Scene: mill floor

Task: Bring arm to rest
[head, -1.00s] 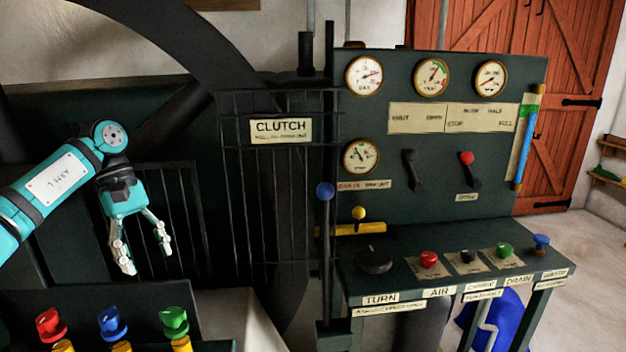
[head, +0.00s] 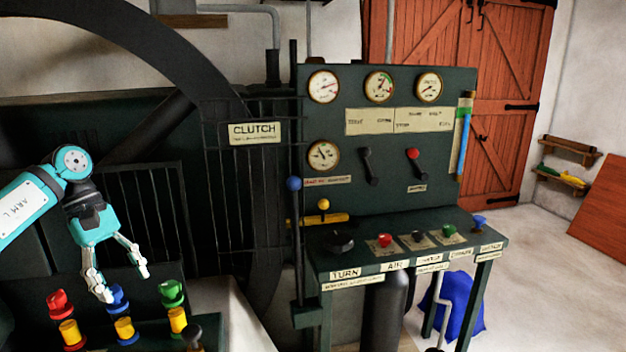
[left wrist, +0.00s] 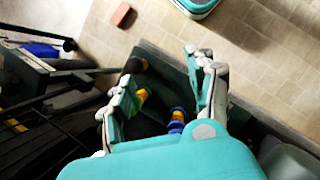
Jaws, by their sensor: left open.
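My left gripper (head: 119,275) is at the left in the head view, on the turquoise left arm (head: 30,205). Its fingers point down and are spread apart with nothing between them. In the picture it overlaps the blue-topped valve (head: 117,298), but I cannot tell how far above it the fingers are. In the left wrist view the open fingers (left wrist: 165,95) frame the dark bench below, with a green and yellow valve (left wrist: 138,100) and a blue and yellow valve (left wrist: 177,120) beyond them. My right gripper is not in view.
A red-topped valve (head: 60,305) and a green-topped valve (head: 172,300) flank the blue one. A blue-knobbed clutch lever (head: 294,184) and a gauge panel (head: 390,130) stand to the right. A control table (head: 345,262) is below it. Floor at the right (head: 545,270) is clear.

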